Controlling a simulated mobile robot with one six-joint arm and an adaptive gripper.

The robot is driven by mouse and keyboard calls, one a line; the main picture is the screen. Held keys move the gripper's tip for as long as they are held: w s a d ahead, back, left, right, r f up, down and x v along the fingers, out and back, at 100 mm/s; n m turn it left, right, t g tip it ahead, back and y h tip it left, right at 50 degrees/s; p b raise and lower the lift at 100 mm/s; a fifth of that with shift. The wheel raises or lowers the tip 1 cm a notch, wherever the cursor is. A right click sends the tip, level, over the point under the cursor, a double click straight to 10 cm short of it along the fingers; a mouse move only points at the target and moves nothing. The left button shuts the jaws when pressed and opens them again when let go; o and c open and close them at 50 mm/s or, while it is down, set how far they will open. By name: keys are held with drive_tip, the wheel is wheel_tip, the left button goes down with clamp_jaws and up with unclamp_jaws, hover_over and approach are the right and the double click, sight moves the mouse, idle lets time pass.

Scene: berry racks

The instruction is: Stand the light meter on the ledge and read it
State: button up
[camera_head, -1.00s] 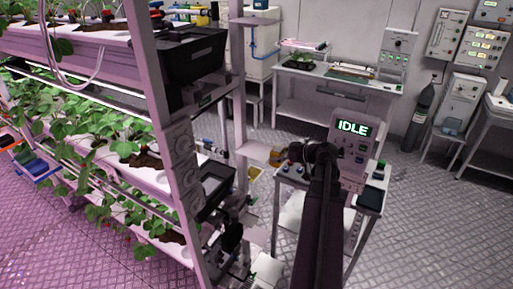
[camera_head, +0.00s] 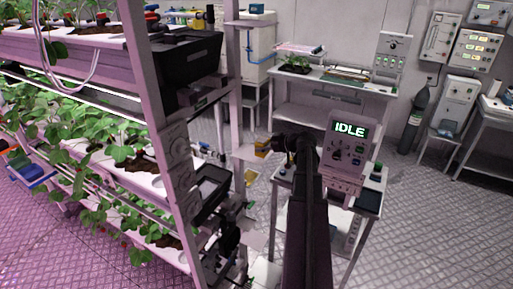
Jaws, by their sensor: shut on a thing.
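My dark arm rises from the bottom middle, and its wrist bends left toward the rack post. My gripper (camera_head: 273,146) is at its end, small and partly hidden by the wrist. It is shut on a small yellow thing (camera_head: 262,149), which I take to be the light meter. The pale ledge (camera_head: 246,153) juts from the rack's right post, just left of the meter. I cannot tell whether the meter touches the ledge, and its reading is too small to make out.
The planted rack (camera_head: 170,130) fills the left side. A console showing IDLE (camera_head: 349,131) stands on a small table (camera_head: 325,187) right of my arm. A bench with a seedling tray (camera_head: 296,65) stands behind. Open floor (camera_head: 430,210) lies at the right.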

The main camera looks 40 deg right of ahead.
sight(258, 140)
drive_tip(key=shift+w+d+f, duration=0.1)
drive_tip(key=shift+w+d, duration=0.15)
drive_tip(key=shift+w, duration=0.65)
drive_tip(key=shift+w+d+f, duration=0.1)
drive_tip(key=shift+w+d, duration=0.1)
drive_tip(key=shift+w, duration=0.7)
drive_tip(key=shift+w+d, duration=0.15)
drive_tip(key=shift+w, duration=0.3)
drive_tip(key=shift+w+d+f+b, duration=0.15)
drive_tip(key=shift+w+b, duration=0.1)
drive_tip(key=shift+w, duration=0.25)
drive_tip(key=shift+w+d+f+b, duration=0.1)
drive_tip(key=shift+w+f+b, duration=0.1)
drive_tip(key=shift+w, duration=0.3)
drive_tip(key=shift+s+a+f+b, duration=0.1)
drive_tip(key=shift+f+b, duration=0.4)
drive_tip(key=shift+b, duration=0.05)
drive_tip(key=shift+s+f+b, duration=0.1)
drive_tip(key=shift+f+b, duration=0.9)
drive_tip(key=shift+f, duration=0.15)
drive_tip(key=o, duration=1)
drive_tip(key=shift+o, duration=0.2)
